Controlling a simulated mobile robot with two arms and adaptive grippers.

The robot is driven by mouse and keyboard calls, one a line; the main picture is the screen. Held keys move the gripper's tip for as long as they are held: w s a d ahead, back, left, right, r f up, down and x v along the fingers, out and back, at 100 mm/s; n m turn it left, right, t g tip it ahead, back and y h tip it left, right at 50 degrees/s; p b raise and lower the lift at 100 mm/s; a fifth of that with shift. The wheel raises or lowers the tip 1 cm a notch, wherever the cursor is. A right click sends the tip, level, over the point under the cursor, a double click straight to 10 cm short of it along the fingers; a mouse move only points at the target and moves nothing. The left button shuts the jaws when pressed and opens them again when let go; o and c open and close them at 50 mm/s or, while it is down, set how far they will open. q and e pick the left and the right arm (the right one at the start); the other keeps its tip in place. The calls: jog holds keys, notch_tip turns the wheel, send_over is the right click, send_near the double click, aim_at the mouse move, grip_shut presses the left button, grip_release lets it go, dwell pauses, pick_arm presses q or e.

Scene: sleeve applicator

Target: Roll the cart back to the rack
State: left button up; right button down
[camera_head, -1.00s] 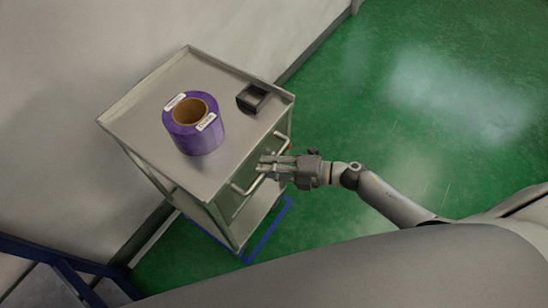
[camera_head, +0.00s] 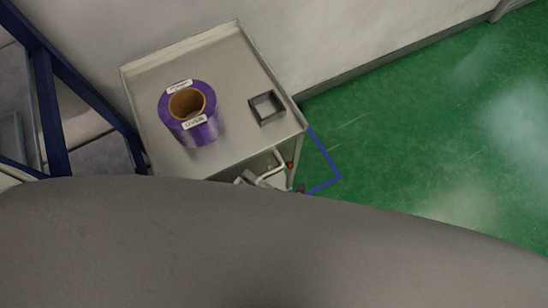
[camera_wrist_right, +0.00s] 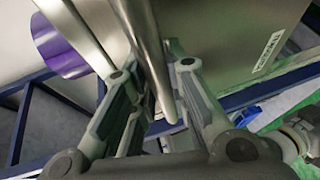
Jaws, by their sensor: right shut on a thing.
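The pale metal cart (camera_head: 235,75) stands against the white wall in the head view. A purple roll (camera_head: 200,130) with a brown core stands on its top. The cart's bar handle (camera_head: 280,163) is on the near side. My right gripper (camera_head: 258,181) is at this handle, largely hidden behind my own body. In the right wrist view its fingers (camera_wrist_right: 152,80) are shut around the handle bar (camera_wrist_right: 146,50). The blue-framed rack (camera_head: 47,100) stands at the left, close to the cart's left side. My left gripper is not in view.
A small dark open square holder (camera_head: 266,107) sits on the cart top near its right edge. A blue floor outline (camera_head: 326,184) shows to the right of the cart. The green floor (camera_head: 420,130) at the right is clear. The wall runs behind the cart.

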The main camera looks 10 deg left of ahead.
jog(key=s+a, duration=0.4)
jog(key=a, duration=0.1)
jog(key=shift+b, duration=0.3)
jog(key=shift+s, duration=0.1)
jog(key=c, duration=1.4)
grip_release()
jog(key=shift+a, duration=0.15)
jog(key=shift+d, duration=0.2)
jog(key=shift+s+d, duration=0.1)
jog(key=shift+d, duration=0.15)
jog(key=v, duration=1.1)
jog(key=shift+r, duration=0.15)
